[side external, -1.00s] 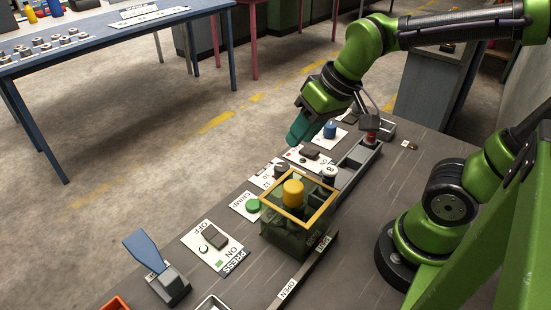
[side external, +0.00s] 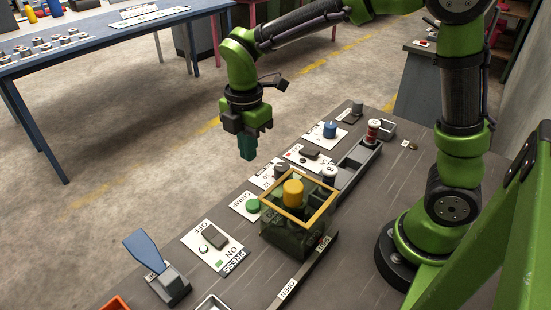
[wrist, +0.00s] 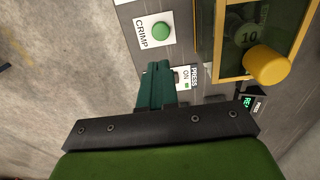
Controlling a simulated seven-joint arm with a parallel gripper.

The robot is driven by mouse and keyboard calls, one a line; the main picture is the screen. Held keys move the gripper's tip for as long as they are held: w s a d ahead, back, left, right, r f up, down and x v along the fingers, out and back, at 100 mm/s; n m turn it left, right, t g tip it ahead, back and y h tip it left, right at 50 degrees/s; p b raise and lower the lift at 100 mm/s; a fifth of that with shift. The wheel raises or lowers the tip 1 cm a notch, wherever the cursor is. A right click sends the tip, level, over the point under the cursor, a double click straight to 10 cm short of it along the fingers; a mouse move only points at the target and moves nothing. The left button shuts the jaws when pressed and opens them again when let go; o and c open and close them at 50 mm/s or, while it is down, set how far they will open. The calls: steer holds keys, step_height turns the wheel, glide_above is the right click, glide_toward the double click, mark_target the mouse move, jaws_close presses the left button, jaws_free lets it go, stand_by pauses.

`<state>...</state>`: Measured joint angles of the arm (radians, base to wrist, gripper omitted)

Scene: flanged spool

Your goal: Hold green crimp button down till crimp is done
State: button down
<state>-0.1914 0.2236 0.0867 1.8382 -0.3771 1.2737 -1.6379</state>
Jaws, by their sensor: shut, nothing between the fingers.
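The green crimp button (side external: 253,205) sits on a white plate marked CRIMP, left of the press. In the wrist view the button (wrist: 161,31) is beyond my fingertips, near the top. My gripper (side external: 247,157) points down in the side view, above and behind the button and clear of it. In the wrist view my gripper (wrist: 157,70) shows its teal fingers closed together with nothing between them. The press (side external: 290,232) has a yellow-framed clear guard, with a yellow knob (side external: 293,193) at its top; the knob (wrist: 266,65) also shows in the wrist view.
A PRESS ON/OFF switch plate (side external: 213,245) lies in front of the crimp plate. A blue-handled lever (side external: 145,252) stands near the front edge. A rail with spools (side external: 373,131) and a blue knob (side external: 330,130) lie behind the press. The air above the button is free.

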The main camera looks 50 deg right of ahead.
mark_target(253, 203)
steer(key=shift+f, duration=0.1)
step_height(253, 203, down, 14)
steer(key=shift+r, duration=0.1)
stand_by(0.6)
